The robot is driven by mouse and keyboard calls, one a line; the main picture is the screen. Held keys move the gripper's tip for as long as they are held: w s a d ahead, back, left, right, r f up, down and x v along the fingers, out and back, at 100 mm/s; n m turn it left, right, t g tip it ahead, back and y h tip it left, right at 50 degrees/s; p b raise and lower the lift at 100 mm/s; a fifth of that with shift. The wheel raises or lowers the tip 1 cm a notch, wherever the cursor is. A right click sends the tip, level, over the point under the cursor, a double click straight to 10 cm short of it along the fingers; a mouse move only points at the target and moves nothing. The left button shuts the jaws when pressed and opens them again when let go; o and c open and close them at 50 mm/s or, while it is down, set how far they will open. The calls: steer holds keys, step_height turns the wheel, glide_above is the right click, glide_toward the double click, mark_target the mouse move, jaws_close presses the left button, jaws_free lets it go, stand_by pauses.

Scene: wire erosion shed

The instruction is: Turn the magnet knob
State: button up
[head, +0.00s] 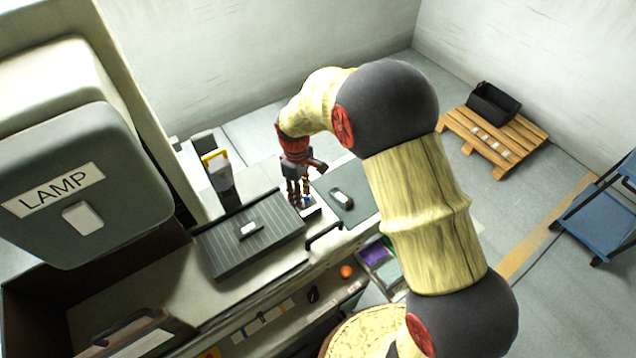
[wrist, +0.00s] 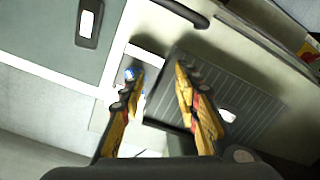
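A small blue round part (wrist: 129,73), which may be the magnet knob, shows in the wrist view on a pale strip beside a dark ribbed plate. It sits right at the left fingertip; I cannot tell whether they touch. In the head view a bit of blue (head: 307,201) shows by the fingers. My gripper (wrist: 160,80) has its two yellow fingers apart, with nothing held between them. In the head view my gripper (head: 298,196) points down at the gap between the ribbed plate (head: 270,245) and a flat grey-green panel (head: 362,188).
The ribbed plate and the panel each carry a small labelled piece. A black bar handle (head: 324,237) stands at the bench's front edge. A large LAMP housing (head: 100,235) is at the left. A pallet (head: 520,140) with a black bin (head: 493,103) and a blue cart (head: 605,220) stand right.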

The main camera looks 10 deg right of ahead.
steer(key=w, duration=0.1)
steer(key=w+n, duration=0.1)
steer(key=w, duration=0.1)
steer(key=w+d+r+n, duration=0.1)
steer(key=w, duration=0.1)
steer(key=shift+t, duration=0.4)
steer(key=shift+r+n, duration=0.15)
steer(key=shift+n, duration=0.45)
steer(key=shift+f, duration=3.9)
steer(key=shift+c, duration=0.5)
jaws_close()
